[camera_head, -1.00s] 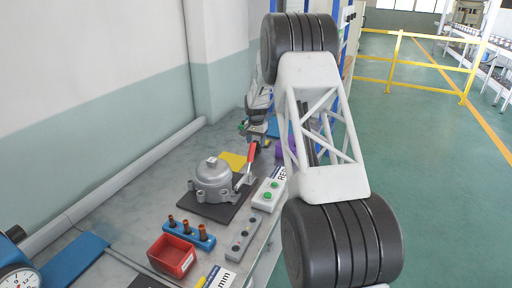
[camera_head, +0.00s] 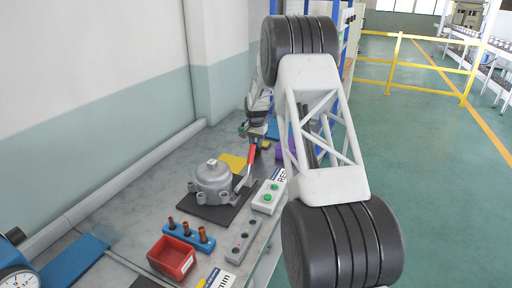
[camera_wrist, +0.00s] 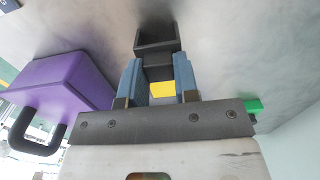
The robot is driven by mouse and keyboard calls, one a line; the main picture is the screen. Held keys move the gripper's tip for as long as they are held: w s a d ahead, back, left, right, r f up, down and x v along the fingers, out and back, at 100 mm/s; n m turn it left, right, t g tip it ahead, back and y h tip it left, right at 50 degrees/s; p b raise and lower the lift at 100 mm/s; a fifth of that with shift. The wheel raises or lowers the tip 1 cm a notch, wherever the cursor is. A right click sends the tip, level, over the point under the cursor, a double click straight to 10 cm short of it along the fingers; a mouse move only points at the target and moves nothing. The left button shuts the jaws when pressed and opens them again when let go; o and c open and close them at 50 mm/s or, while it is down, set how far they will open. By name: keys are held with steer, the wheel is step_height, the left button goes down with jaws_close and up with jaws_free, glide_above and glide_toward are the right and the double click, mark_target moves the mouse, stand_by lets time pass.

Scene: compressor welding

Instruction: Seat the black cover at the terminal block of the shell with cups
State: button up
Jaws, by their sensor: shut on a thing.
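My gripper (camera_wrist: 158,75) shows in the wrist view with its two blue fingers closed on a black, box-like cover (camera_wrist: 157,38). The cover sticks out beyond the fingertips above a grey surface. In the head view my gripper (camera_head: 256,131) is small, at the back of the bench, beyond the shell; the cover cannot be made out there. The grey metal shell (camera_head: 213,181) with small cups round its base sits on a dark plate (camera_head: 205,212), nearer the camera than my gripper. Its terminal block cannot be made out at this size.
A red-handled clamp (camera_head: 251,158) stands beside the shell. A purple box (camera_wrist: 65,82) with a black handle lies left in the wrist view.

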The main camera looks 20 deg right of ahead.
step_height(320, 180, up, 10)
stand_by(0.7)
stand_by(0.4)
steer(key=shift+o, duration=1.1)
jaws_close()
steer(key=shift+a, duration=0.1)
